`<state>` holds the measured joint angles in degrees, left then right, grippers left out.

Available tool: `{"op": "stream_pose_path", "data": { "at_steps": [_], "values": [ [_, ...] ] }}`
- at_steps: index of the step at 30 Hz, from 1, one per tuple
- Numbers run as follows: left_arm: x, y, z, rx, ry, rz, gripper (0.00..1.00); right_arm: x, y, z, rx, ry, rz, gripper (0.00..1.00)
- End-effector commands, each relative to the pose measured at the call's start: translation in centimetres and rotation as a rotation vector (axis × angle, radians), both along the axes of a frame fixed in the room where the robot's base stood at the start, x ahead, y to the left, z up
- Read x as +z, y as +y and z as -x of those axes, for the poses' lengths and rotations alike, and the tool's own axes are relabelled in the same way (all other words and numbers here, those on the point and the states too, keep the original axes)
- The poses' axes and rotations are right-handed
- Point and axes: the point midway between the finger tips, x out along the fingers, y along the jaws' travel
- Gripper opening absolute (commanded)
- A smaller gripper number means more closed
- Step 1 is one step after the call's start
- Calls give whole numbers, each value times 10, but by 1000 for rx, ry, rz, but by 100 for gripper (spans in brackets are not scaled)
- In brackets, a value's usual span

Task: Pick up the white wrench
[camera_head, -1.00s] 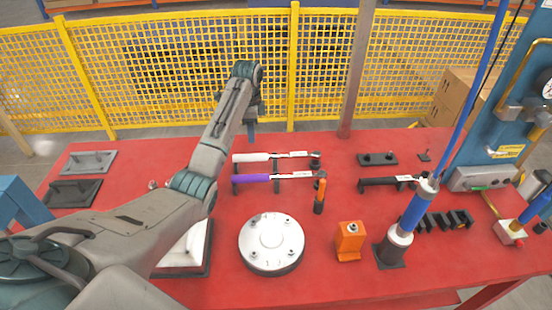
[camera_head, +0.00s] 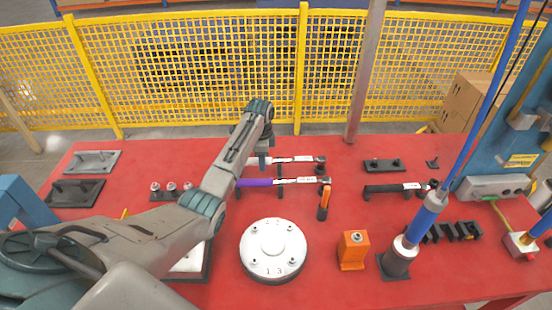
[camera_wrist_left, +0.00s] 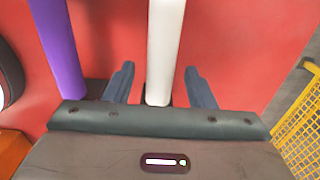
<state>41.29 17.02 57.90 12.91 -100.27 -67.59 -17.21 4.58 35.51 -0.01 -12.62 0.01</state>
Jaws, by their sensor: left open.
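The white wrench (camera_head: 295,160) lies across its dark holder on the red table, just behind the purple-handled wrench (camera_head: 258,183). My left gripper (camera_head: 263,161) is over the handle end of the white wrench and hides part of it. In the left wrist view the white handle (camera_wrist_left: 165,50) runs between the two open fingers of my left gripper (camera_wrist_left: 160,85), with a gap on each side. The purple handle (camera_wrist_left: 58,45) lies outside the fingers, to the left. My right gripper is not in view.
A round white flange (camera_head: 272,250) and an orange block (camera_head: 353,250) stand nearer the front. An orange-handled tool (camera_head: 324,202) stands right of the wrenches. A black-handled wrench (camera_head: 397,188) lies further right. A yellow mesh fence (camera_head: 210,70) stands behind the table.

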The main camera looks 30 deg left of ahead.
Motion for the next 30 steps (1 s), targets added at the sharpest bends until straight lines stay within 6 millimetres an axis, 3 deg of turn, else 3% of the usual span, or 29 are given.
{"op": "stream_pose_path", "data": {
  "at_steps": [5,12,20,30],
  "values": [
    [-17,1,0,0,1,-1,50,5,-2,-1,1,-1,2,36],
    [-19,1,0,0,-1,-1,50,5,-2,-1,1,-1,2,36],
    [-19,1,0,0,-1,-1,0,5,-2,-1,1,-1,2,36],
    [-10,1,-2,0,-6,-1,0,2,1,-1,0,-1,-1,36]
  ]
}}
